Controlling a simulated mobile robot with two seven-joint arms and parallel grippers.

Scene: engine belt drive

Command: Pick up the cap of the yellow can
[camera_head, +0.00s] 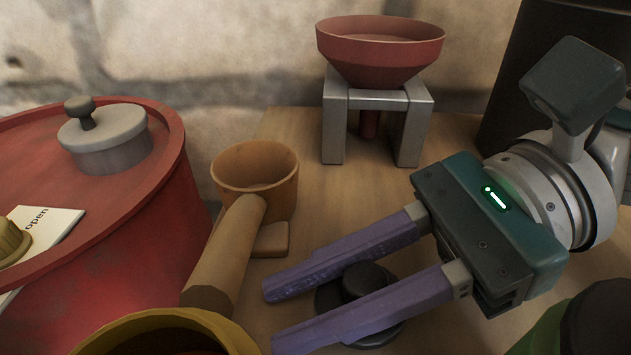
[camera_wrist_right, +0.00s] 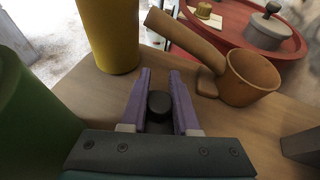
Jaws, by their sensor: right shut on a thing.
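The black cap (camera_head: 362,284), a dark disc with a round knob, is at the middle of the wooden table. It also shows between the fingers in the right wrist view (camera_wrist_right: 159,103). My right gripper (camera_head: 270,318) reaches in from the right, with its purple fingers on either side of the knob, shut on it. The fingers hide part of the disc, and I cannot tell whether it is clear of the table. The yellow can (camera_head: 225,325) stands at the bottom left of the head view with its top open; its side shows in the right wrist view (camera_wrist_right: 110,35). My left gripper is not in view.
A wooden ladle-like cup (camera_head: 280,190) with a long handle stands behind the yellow can. A red drum (camera_head: 120,270) fills the left. A red funnel (camera_head: 380,60) sits on a grey stand at the back. A green can (camera_wrist_right: 30,110) is near my right gripper.

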